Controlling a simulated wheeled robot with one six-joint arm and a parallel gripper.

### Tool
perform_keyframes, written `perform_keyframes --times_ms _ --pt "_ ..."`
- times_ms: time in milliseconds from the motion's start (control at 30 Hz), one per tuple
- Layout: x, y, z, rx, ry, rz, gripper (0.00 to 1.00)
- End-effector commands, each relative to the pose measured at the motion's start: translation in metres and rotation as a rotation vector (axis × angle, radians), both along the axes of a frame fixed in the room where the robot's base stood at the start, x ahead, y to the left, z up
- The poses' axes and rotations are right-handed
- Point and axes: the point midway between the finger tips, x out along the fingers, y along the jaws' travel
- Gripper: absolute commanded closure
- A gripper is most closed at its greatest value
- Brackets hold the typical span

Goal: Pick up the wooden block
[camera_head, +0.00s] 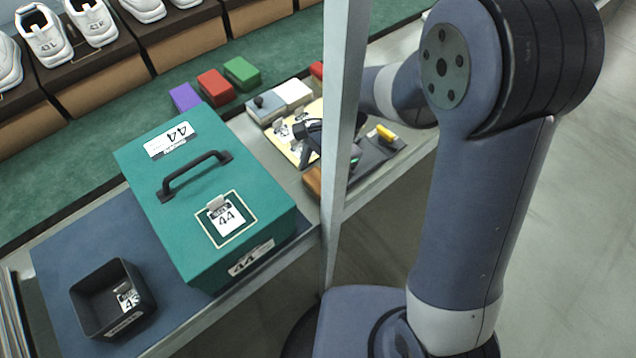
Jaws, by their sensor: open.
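The wooden block (312,181) is a small brown-orange piece at the front edge of the bench, just left of the upright post, which hides part of it. My gripper (309,142) is dark and partly hidden behind the same post. It is over the cream board, farther back than the wooden block and apart from it in the picture. Its jaws are open, and I see nothing held in them. Its height above the board is hard to tell.
The grey post (341,110) stands in front of the bench. A large green box (240,190) with a handle and a black bin (112,300) stand left. Purple (185,97), red (216,87) and green (242,73) blocks lie behind. A yellow piece (385,134) lies right.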

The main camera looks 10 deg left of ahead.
Motion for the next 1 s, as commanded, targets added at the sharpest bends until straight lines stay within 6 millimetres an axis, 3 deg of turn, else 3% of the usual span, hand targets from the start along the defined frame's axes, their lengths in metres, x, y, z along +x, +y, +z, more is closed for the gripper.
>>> perform_keyframes --times_ms 133,400,1000 --pt "-0.0045 0.0042 -0.0147 0.0 0.001 0.001 0.15" --pt "-0.0048 0.0049 -0.0159 0.001 -0.001 0.001 0.15" --pt "-0.0047 0.0048 -0.0155 0.001 -0.001 0.001 0.64"
